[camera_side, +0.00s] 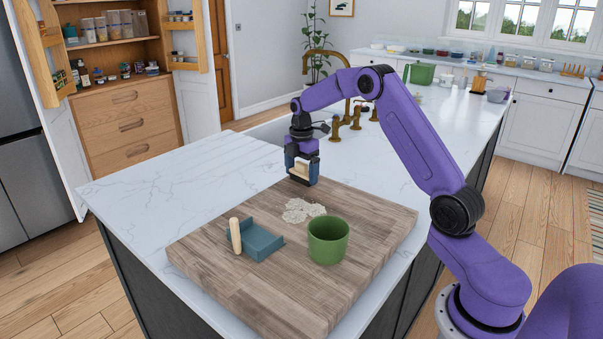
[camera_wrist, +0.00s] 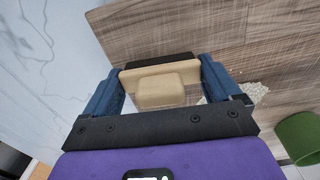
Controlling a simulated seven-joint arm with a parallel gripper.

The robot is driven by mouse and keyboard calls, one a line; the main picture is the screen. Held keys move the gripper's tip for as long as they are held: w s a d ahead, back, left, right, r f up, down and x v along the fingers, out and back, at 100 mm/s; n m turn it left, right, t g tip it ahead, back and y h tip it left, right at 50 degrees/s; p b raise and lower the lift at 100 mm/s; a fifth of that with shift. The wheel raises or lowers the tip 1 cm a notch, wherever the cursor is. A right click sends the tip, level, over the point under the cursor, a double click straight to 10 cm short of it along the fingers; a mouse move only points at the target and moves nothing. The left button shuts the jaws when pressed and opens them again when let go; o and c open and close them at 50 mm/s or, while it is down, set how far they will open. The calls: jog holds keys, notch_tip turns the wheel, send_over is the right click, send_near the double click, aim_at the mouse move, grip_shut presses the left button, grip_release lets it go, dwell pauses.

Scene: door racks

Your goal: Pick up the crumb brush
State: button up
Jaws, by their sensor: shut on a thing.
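The crumb brush (camera_wrist: 160,86) has a pale wooden body with dark bristles along its far edge in the wrist view. It also shows in the side view (camera_side: 301,169), between the blue fingers. My gripper (camera_side: 301,174) is shut on the brush near the back corner of the wooden board. In the wrist view, the fingers of my gripper (camera_wrist: 162,88) press on the two ends of the brush. Whether the brush touches the board is hard to tell.
The wooden board (camera_side: 365,215) lies on the marble counter (camera_side: 165,178). It bears a pile of crumbs (camera_side: 302,210), a green cup (camera_side: 328,240) and a blue dustpan (camera_side: 259,239) with an upright wooden handle. A brass tap (camera_side: 307,62) stands behind my gripper.

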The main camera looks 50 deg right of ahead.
jog(key=shift+r, duration=0.7)
jog(key=s+a+r, duration=0.2)
jog(key=s+r, duration=0.3)
jog(key=s, duration=0.1)
jog(key=s+a+r, duration=0.2)
jog(key=s+r, duration=0.4)
jog(key=s, duration=0.1)
jog(key=shift+s+a+r, duration=0.15)
jog(key=shift+a+r, duration=0.05)
jog(key=shift+a, duration=0.05)
